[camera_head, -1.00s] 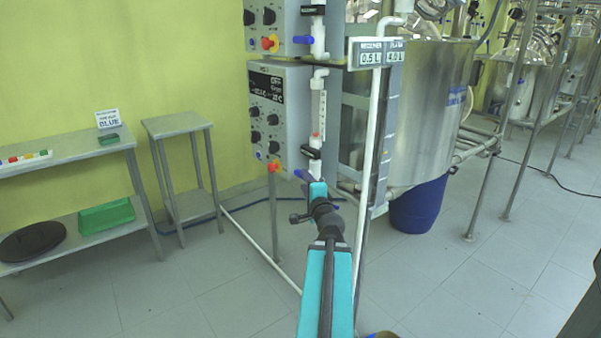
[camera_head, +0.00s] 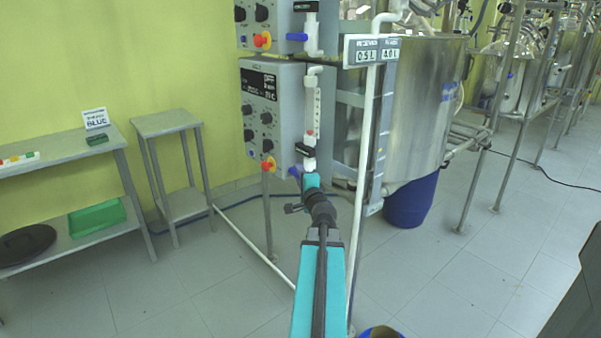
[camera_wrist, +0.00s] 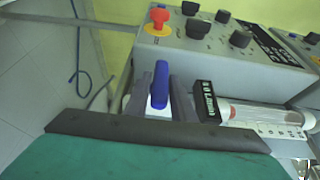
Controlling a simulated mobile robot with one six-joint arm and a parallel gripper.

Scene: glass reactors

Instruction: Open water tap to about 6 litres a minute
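The tap's blue lever (camera_wrist: 160,85) stands between the two dark fingers of my gripper (camera_wrist: 162,95) in the wrist view. The fingers straddle it with a narrow gap; firm contact does not show. A white valve body (camera_wrist: 157,112) lies beneath. In the head view a blue lever (camera_head: 294,171) shows at the foot of the flow tube, with my gripper (camera_head: 311,182) right at it. The clear flow tube (camera_head: 313,105) has a reddish float (camera_head: 310,132) near its bottom; it also shows in the wrist view (camera_wrist: 250,116). Its scale is too small to read.
A grey control box (camera_head: 270,110) with black knobs carries a red knob on a yellow base (camera_wrist: 158,16) near the lever. Another box with a similar tap (camera_head: 297,37) is above. A steel vessel (camera_head: 425,100) stands to the right.

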